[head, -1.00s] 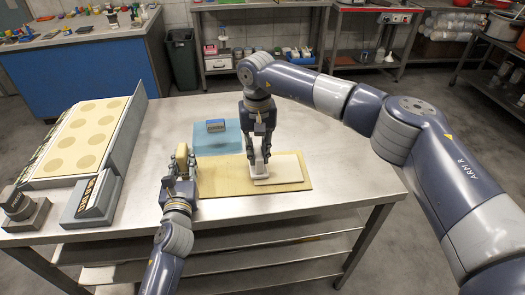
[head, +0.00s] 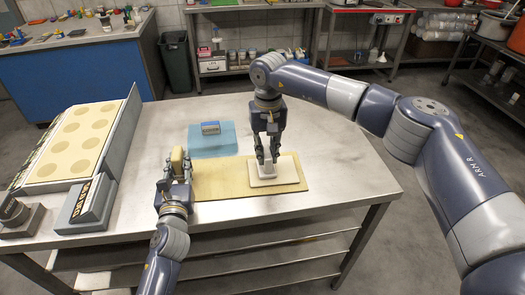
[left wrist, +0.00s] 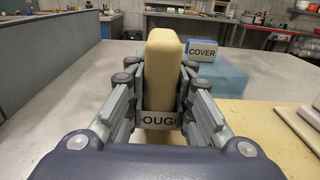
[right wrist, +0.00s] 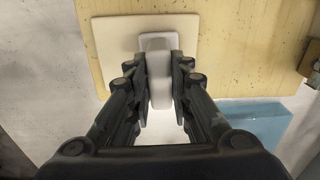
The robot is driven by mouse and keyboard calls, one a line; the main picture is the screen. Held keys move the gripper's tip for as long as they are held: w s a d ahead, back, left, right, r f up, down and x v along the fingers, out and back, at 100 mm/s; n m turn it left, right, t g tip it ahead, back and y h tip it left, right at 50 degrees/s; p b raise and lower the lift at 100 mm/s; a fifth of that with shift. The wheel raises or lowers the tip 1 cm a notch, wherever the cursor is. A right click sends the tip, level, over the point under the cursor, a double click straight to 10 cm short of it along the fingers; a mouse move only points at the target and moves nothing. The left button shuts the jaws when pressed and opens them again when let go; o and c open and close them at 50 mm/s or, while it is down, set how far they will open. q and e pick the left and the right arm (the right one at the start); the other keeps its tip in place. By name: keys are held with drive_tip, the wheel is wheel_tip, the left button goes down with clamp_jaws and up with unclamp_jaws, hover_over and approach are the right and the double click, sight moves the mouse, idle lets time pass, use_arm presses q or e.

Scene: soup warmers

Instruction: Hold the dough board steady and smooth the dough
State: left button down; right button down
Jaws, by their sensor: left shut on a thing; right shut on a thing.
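The tan dough board (head: 222,182) lies flat on the steel table. My left gripper (head: 177,172) is shut on the board's upright pale handle (left wrist: 163,72) at the left end; a partly hidden label reading "OUG" shows below it. A flat cream dough slab (head: 289,167) lies on the board's right part. My right gripper (head: 267,160) points down and is shut on the grip of a white smoother (head: 263,171), which appears to rest on the slab. In the right wrist view the smoother (right wrist: 158,44) sits over the right part of the slab (right wrist: 108,50).
A blue cover (head: 212,144) with a block labelled "COVER" (left wrist: 203,48) lies behind the board. A walled tray with pale rounds (head: 78,135) and a labelled grey block (head: 88,200) stand at the left. The table's right end (head: 350,165) is clear.

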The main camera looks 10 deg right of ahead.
use_arm(q)
drive_tip(key=shift+a+f, duration=0.1)
drive_tip(key=shift+f, duration=0.35)
use_arm(e)
drive_tip(key=shift+s+d+f, duration=0.1)
drive_tip(key=shift+s+d, duration=0.05)
drive_tip(key=shift+d, duration=2.3)
use_arm(q)
drive_tip(key=shift+a, duration=0.1)
use_arm(e)
drive_tip(key=shift+d+f, duration=0.25)
drive_tip(key=shift+d, duration=0.95)
use_arm(q)
drive_tip(key=shift+s+d, duration=0.1)
drive_tip(key=shift+d, duration=0.2)
use_arm(e)
drive_tip(key=shift+s+a+r, duration=0.1)
drive_tip(key=shift+a, duration=1.15)
use_arm(q)
drive_tip(key=shift+a, duration=0.1)
use_arm(e)
drive_tip(key=shift+a+r, duration=0.15)
drive_tip(key=shift+a, duration=2.45)
drive_tip(key=shift+w+a, duration=0.25)
drive_tip(key=shift+a, duration=1.45)
wheel_tip(320, 180, up, 6)
